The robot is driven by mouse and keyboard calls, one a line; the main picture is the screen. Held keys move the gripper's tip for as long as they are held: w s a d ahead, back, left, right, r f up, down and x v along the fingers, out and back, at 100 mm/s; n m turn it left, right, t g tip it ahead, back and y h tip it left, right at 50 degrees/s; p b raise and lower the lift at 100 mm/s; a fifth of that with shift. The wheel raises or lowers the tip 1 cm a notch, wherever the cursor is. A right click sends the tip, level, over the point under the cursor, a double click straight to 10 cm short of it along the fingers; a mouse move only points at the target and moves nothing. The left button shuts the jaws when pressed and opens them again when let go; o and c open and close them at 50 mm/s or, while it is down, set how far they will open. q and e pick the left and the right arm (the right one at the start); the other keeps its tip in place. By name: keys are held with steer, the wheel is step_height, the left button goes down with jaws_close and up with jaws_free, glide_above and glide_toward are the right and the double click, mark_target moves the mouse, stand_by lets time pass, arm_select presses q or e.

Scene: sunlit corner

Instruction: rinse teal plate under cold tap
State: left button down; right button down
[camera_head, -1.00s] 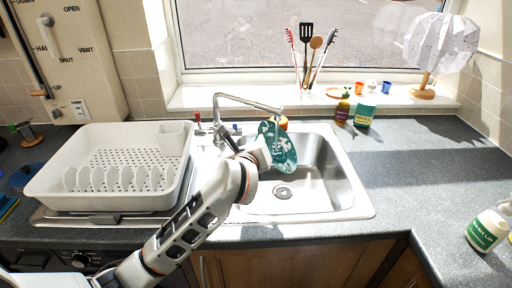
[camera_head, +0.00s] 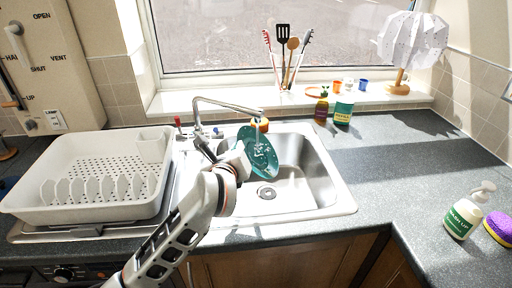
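The teal plate (camera_head: 266,160) is tilted over the sink basin (camera_head: 318,172), below the tap spout (camera_head: 232,104). White patches show on its face, and a pale streak, seemingly water, runs from the spout onto it. My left gripper (camera_head: 243,150) is at the plate's left edge and appears shut on it; my wrist hides most of the fingers. The tap has a red-topped handle (camera_head: 178,123) at left and a blue-marked one (camera_head: 218,131) at right. My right gripper is not in view.
A white dish rack (camera_head: 88,212) stands left of the sink. A wash-up bottle (camera_head: 463,216) and a purple-yellow sponge (camera_head: 499,228) are at right. The right counter is mostly clear.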

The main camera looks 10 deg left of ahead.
arm_select(q)
steer(key=s+p, duration=0.1)
steer(key=s, duration=0.5)
steer(key=shift+s+a, duration=0.2)
steer(key=shift+s, duration=0.05)
stand_by(0.5)
steer(key=shift+r, duration=0.1)
steer(key=s+r, duration=0.4)
steer(key=r, duration=0.1)
steer(key=shift+p, duration=0.45)
steer(key=shift+s+a+f, duration=0.1)
stand_by(0.4)
